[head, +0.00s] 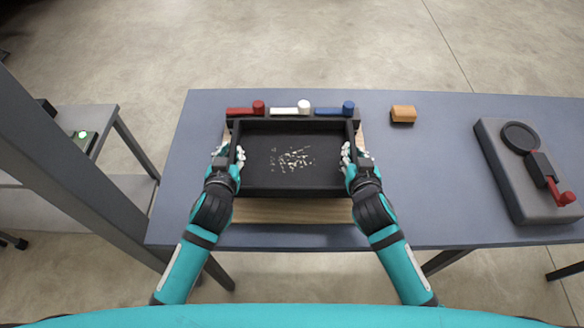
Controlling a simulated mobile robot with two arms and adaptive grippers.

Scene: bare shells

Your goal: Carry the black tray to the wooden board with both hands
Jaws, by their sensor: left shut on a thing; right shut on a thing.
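The black tray (253,181) is a shallow rectangular box with small pale bits scattered on its floor. The wooden board (290,211) shows beneath it, along the front edge and as thin strips at the sides. The tray overlaps most of the board; I cannot tell whether it rests on it or is held just above. My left gripper (238,158) is shut on the tray's left wall. My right gripper (348,157) is shut on the tray's right wall. The tray looks about level.
Behind the tray is a dark rack with red (245,109), white (290,109) and blue (335,109) handled pieces. An orange block (403,114) lies right of it. A grey device (528,172) with a red handle stands at the right. The blue-grey table (440,190) is clear between.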

